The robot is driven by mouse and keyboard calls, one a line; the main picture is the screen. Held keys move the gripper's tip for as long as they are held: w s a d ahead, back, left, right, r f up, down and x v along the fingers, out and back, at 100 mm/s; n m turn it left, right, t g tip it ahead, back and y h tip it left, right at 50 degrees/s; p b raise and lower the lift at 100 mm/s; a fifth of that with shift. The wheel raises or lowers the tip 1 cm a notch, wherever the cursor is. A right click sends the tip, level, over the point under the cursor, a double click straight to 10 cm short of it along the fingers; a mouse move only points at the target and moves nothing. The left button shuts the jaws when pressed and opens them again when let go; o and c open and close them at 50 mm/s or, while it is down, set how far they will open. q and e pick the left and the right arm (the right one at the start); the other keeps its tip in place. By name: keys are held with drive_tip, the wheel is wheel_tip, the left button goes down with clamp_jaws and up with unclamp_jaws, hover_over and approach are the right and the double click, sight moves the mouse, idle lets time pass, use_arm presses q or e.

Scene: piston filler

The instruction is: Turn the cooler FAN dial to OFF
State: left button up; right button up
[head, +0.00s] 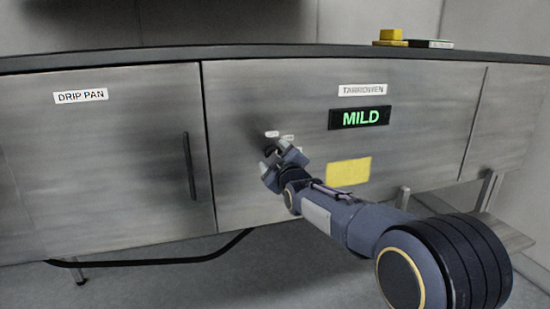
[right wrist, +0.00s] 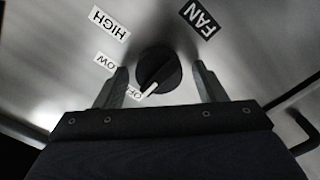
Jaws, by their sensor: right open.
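The FAN dial (right wrist: 158,68) is a round black knob on the steel panel in the right wrist view. Its white pointer end is at the lower left, beside the partly hidden OFF label (right wrist: 134,93). The LOW label (right wrist: 105,62) and HIGH label (right wrist: 109,22) lie further round on the left, and the FAN label (right wrist: 199,18) is at the top right. My right gripper (right wrist: 160,82) is open, with one finger on each side of the dial and gaps between. In the head view my right gripper (head: 283,158) is at the panel and largely covers the dial. My left gripper is out of view.
The panel carries a green MILD display (head: 360,117) and a yellow plate (head: 348,171). On the left is the DRIP PAN door (head: 100,150) with a dark vertical handle (head: 189,166). A yellow object (head: 390,37) sits on the top.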

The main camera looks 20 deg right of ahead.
drive_tip(key=shift+s, duration=0.1)
drive_tip(key=s, duration=0.7)
drive_tip(key=shift+s+d+b, duration=0.15)
drive_tip(key=shift+s+b, duration=0.15)
drive_tip(key=shift+b, duration=0.1)
drive_tip(key=s+d+f+m+g+y, duration=0.2)
drive_tip(key=s+d+f+m+g, duration=0.25)
drive_tip(key=s+f, duration=0.4)
drive_tip(key=s+a+f+m+g, duration=0.1)
drive_tip(key=s+f, duration=0.3)
drive_tip(key=s, duration=0.5)
drive_tip(key=s+a+f+m+g, duration=0.1)
drive_tip(key=s+f+m+g, duration=0.2)
drive_tip(key=s, duration=0.7)
drive_tip(key=s+a+f+m+g+y, duration=0.1)
drive_tip(key=s+f+m+g, duration=0.2)
drive_tip(key=s+f, duration=0.3)
drive_tip(key=s+g, duration=0.1)
drive_tip(key=s, duration=0.3)
drive_tip(key=shift+a, duration=0.3)
